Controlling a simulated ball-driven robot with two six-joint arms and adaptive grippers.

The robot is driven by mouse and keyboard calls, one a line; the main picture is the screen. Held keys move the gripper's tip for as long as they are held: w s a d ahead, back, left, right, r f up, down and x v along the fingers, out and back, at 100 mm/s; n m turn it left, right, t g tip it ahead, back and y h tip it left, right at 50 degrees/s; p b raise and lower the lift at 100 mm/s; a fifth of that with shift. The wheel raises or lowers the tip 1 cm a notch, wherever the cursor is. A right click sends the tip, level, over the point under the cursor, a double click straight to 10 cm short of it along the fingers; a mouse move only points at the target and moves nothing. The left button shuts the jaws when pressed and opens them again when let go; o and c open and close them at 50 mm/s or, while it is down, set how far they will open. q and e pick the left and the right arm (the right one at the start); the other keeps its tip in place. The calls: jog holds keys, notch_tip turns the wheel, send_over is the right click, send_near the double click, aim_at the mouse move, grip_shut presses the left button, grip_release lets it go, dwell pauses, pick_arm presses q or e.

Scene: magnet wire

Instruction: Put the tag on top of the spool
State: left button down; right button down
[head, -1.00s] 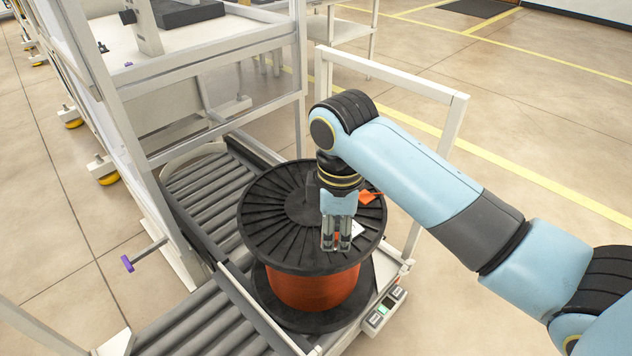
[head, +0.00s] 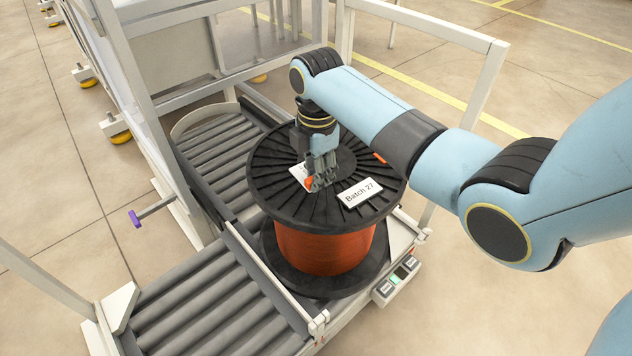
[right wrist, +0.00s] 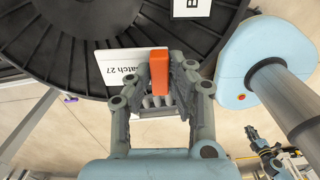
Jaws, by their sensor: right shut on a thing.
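The spool (head: 325,248) stands upright, with copper-coloured wire between black ribbed flanges. My right gripper (head: 318,186) is over its top flange (head: 272,180), pointing down. In the right wrist view its fingers (right wrist: 160,92) are shut on the orange grip (right wrist: 159,70) of the white tag (right wrist: 117,75), which reads "Batch 27". The held tag also shows partly behind the fingers in the head view (head: 297,172). I cannot tell whether it touches the flange. A white "Batch 27" label (head: 360,192) lies on the flange, right of the gripper.
An orange strip (head: 379,158) shows at the flange's right side, near my arm. The spool stands at a roller conveyor (head: 215,310) with a white frame (head: 425,35) behind. A small button box (head: 397,283) is at the front right. Open floor lies at left.

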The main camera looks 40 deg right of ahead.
jog(key=shift+w+f, duration=0.2)
notch_tip(320, 180, down, 4)
jog(key=shift+r+b, duration=0.1)
jog(key=shift+b, duration=0.7)
jog(key=c, duration=1.7)
grip_release()
jog(key=o, duration=0.5)
notch_tip(320, 180, up, 12)
jog(key=p, duration=0.4)
jog(key=shift+r, duration=0.1)
